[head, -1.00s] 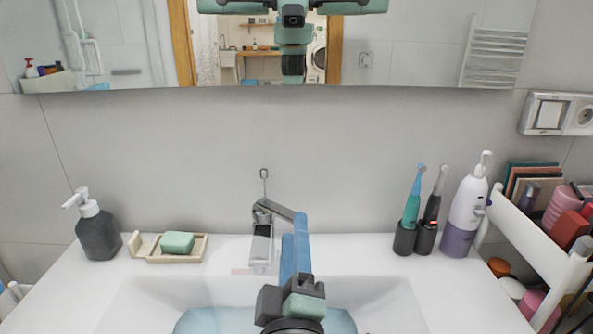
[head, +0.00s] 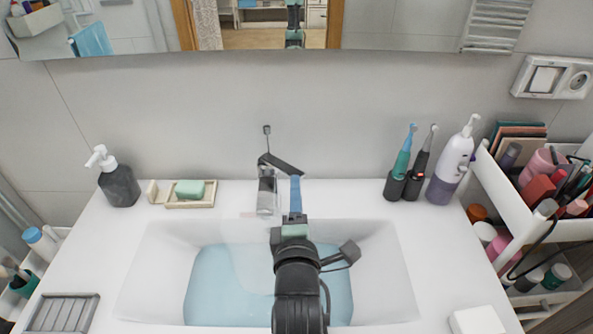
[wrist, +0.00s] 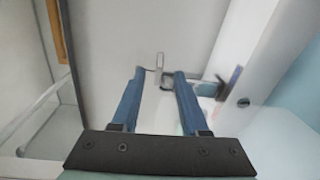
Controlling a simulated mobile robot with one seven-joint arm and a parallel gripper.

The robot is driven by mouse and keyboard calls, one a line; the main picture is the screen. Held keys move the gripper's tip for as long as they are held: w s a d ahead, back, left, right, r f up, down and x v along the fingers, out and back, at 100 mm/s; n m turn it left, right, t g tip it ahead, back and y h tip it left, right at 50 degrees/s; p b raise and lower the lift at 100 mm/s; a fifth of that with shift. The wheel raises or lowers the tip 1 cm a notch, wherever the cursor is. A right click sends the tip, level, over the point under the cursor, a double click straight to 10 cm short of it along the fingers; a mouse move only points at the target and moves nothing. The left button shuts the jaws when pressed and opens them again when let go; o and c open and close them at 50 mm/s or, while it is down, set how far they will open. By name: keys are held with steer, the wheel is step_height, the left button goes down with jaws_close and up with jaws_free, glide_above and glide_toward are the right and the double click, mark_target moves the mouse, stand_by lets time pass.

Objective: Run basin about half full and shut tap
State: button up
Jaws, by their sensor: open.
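The white basin (head: 150,270) holds pale blue water (head: 215,285) over its floor. My arm hides the middle of the water, and I cannot tell its exact depth. The chrome tap (head: 266,195) stands at the basin's back edge. Its dark lever (head: 282,163) points right and toward me. I cannot tell whether water is running. My gripper (head: 296,183) has its blue fingers at the lever's free end, and contact is unclear. In the wrist view my gripper (wrist: 156,76) is open, its fingers apart, with a blurred metal piece beyond the tips.
A dark soap dispenser (head: 119,186) and a soap dish (head: 190,203) with green soap stand left of the tap. Electric toothbrushes (head: 410,175) and a white-purple bottle (head: 450,168) stand to the right. A crowded cart (head: 520,215) is at the far right.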

mark_target(297, 173)
steer(key=w, duration=0.6)
steer(key=shift+w+f, duration=0.2)
steer(key=shift+f, duration=0.05)
jaws_close()
stand_by(1.2)
